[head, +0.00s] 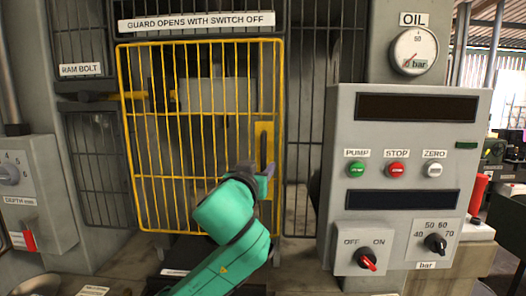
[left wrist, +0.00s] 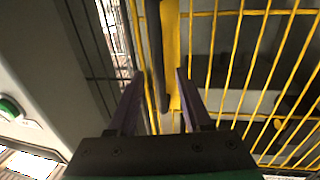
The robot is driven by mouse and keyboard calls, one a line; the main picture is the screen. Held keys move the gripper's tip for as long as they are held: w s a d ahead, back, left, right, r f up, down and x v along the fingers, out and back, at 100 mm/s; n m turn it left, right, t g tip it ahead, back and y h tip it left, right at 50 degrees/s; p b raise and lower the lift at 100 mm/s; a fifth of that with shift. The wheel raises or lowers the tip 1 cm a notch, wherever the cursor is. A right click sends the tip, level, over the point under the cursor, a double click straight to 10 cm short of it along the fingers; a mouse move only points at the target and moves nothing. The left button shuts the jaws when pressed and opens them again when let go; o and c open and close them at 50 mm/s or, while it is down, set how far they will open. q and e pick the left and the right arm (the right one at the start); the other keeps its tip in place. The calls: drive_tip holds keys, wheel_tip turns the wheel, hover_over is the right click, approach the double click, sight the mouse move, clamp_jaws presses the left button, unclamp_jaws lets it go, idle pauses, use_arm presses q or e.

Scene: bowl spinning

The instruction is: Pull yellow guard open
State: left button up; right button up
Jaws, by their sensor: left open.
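The yellow guard (head: 190,228) is a wire-mesh door that stands closed across the machine's opening in the head view. Its yellow handle plate (head: 262,130) is at the right edge and carries a dark upright handle (head: 263,150). In the left wrist view the handle (left wrist: 157,50) runs down between the two fingers of my left gripper (left wrist: 160,75). The fingers are apart, and I cannot tell whether they touch the handle. In the head view my left gripper (head: 264,172) is at the handle's lower part, partly hidden by its own wrist. My right gripper is not in view.
A grey control box (head: 405,185) stands right of the guard, with buttons and a red OFF/ON switch (head: 367,262); its exact setting is hard to read. A pressure gauge (head: 413,50) is above. A depth box (head: 40,185) stands at the left.

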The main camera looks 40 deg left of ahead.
sight(262, 166)
use_arm(q)
drive_tip(key=x, duration=0.3)
drive_tip(key=shift+w+f, duration=0.15)
clamp_jaws()
idle(1.2)
